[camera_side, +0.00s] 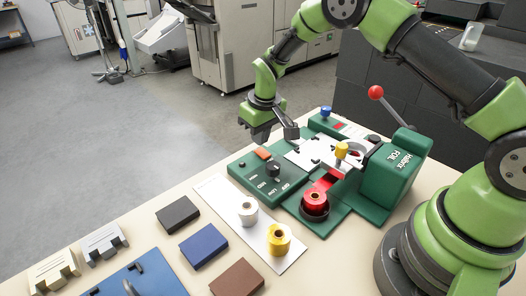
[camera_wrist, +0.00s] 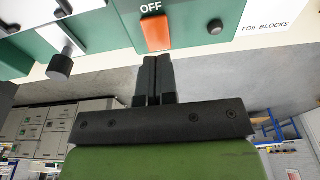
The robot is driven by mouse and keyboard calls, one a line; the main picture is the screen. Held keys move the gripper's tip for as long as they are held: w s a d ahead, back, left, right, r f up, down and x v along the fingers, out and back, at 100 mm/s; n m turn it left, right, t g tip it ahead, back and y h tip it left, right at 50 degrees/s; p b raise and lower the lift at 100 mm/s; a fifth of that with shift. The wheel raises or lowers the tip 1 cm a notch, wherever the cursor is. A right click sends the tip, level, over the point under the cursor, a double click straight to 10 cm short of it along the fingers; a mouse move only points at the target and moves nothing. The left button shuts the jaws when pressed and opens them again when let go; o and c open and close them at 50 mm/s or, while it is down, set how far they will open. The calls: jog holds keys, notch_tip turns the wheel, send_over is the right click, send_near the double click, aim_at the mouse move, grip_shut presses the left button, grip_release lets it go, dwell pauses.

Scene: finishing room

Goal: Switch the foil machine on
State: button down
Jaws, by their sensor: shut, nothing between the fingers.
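The green foil machine (camera_side: 392,175) stands on the cream table in the side view, with a flat control panel at its left. An orange switch (camera_side: 262,154) is on that panel; it also shows in the wrist view (camera_wrist: 157,33), with the word OFF beside it. I cannot tell which way it is set. A black dial (camera_side: 273,170) with printed settings sits near the switch. My gripper (camera_wrist: 153,62) is shut and empty. In the wrist view its fingertips point at the orange switch, with a small gap in the picture. In the side view it hangs beyond the panel's far edge.
A red foil roll (camera_side: 315,201) sits at the machine's front. A white roll (camera_side: 248,213) and a gold roll (camera_side: 279,238) stand on a white strip. Several coloured blocks lie to the left, such as a blue one (camera_side: 204,245). A red-balled lever (camera_side: 376,92) rises behind.

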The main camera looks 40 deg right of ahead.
jog(key=shift+f, duration=1.15)
dwell(0.4)
jog(key=shift+r, duration=3.55)
notch_tip(320, 180, up, 10)
jog(key=m+t, duration=0.1)
send_over(260, 150)
jog(key=s, duration=0.4)
jog(key=s+a+r+m+t+y, duration=0.1)
jog(key=s+r+t, duration=0.1)
jog(key=s+r, duration=0.55)
jog(key=s+a+r+m+t, duration=0.1)
jog(key=s, duration=0.7)
jog(key=s+a+r+m+t+y, duration=0.1)
jog(key=s+r, duration=0.1)
jog(key=s, duration=0.5)
jog(key=shift+s, duration=0.4)
